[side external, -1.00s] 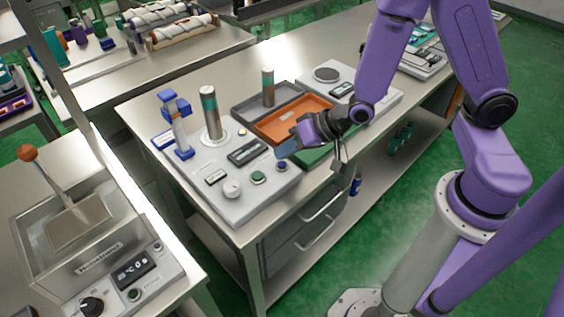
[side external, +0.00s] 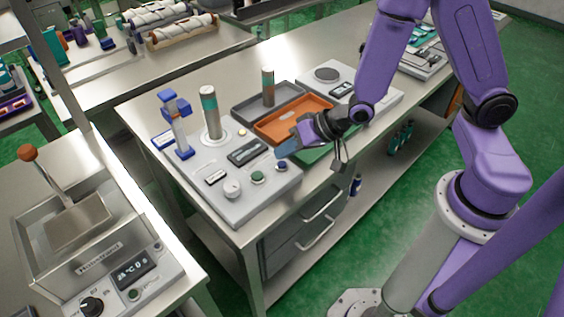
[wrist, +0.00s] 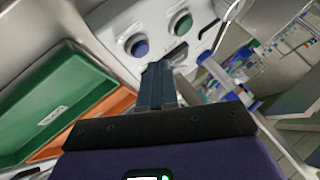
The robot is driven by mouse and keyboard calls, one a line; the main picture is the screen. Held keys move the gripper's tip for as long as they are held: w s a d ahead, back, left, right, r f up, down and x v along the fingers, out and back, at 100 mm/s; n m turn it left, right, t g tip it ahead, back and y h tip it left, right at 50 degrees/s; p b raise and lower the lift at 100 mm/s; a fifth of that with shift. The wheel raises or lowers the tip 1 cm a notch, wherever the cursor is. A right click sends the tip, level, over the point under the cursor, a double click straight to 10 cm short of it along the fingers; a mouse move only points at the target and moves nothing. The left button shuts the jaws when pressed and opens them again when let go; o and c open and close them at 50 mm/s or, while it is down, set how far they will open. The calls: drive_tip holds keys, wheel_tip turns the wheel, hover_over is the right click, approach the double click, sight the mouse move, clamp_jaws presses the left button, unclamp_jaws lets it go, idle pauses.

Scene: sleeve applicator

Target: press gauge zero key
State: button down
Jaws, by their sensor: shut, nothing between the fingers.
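The grey gauge panel (side external: 213,160) lies on the steel table. It carries a green key (side external: 257,177) and a blue key (side external: 281,166) side by side near its front right corner, a white knob (side external: 232,188) and a dark display (side external: 248,151). Labels are too small to read, so I cannot tell which is the zero key. In the wrist view, the blue key (wrist: 138,45) and the green key (wrist: 182,23) lie beyond my fingertips. My gripper (side external: 284,150) is shut and empty, just above and beside the blue key, apparently apart from it.
An orange tray (side external: 293,118) and a dark grey tray (side external: 247,107) lie behind my gripper. A green tray (side external: 314,155) is partly hidden beneath it. A metal cylinder (side external: 210,112) and a blue-clamped stand (side external: 175,125) rise from the panel's rear.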

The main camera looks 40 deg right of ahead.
sight(286, 164)
drive_tip(key=shift+f, duration=0.15)
idle(0.4)
drive_tip(key=shift+f, duration=0.25)
drive_tip(key=shift+f, duration=0.45)
idle(0.8)
drive_tip(key=shift+r, duration=0.85)
drive_tip(key=shift+r, duration=2.5)
